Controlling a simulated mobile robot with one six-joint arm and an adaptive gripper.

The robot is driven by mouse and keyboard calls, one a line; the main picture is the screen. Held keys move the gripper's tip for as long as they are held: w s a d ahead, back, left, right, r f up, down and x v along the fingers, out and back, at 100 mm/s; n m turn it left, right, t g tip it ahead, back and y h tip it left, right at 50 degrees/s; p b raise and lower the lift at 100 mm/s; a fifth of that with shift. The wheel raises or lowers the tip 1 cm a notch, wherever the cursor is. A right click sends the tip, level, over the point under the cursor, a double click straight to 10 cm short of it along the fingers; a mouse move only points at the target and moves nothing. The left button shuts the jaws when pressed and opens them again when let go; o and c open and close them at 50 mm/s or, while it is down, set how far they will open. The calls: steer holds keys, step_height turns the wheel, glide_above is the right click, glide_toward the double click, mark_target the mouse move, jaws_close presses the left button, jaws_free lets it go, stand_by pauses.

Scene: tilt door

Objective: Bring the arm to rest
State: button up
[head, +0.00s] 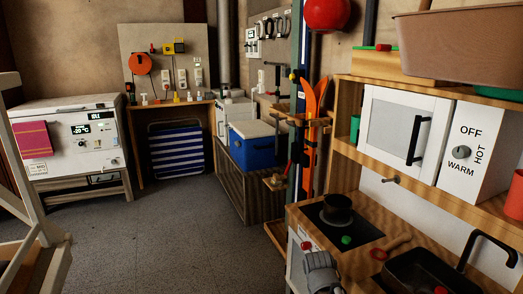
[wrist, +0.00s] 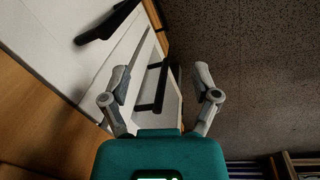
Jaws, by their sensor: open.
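In the wrist view my gripper (wrist: 161,76) has its two grey fingers spread apart with nothing held between them. Beyond the fingers is a white panel (wrist: 122,55) with a black bar handle (wrist: 152,88). The handle shows in the gap between the fingers, and I cannot tell how far off it is. In the head view a grey rounded part of my arm (head: 321,271) shows at the bottom, in front of the play kitchen. The fingers do not show clearly there.
The play kitchen's worktop (head: 350,262) holds a black pot (head: 337,210) and a black sink (head: 425,272). Above is a closed white door (head: 395,130) with a black handle. A blue cooler (head: 252,147) and white freezer (head: 70,130) stand farther back. The grey floor (head: 180,230) is open.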

step_height(320, 180, up, 39)
steer(key=s+y+p, duration=0.1)
steer(key=p, duration=3.8)
steer(key=shift+s+a+r+m+y, duration=0.15)
steer(key=shift+s+a+m+y, duration=0.15)
steer(key=shift+s+m, duration=0.1)
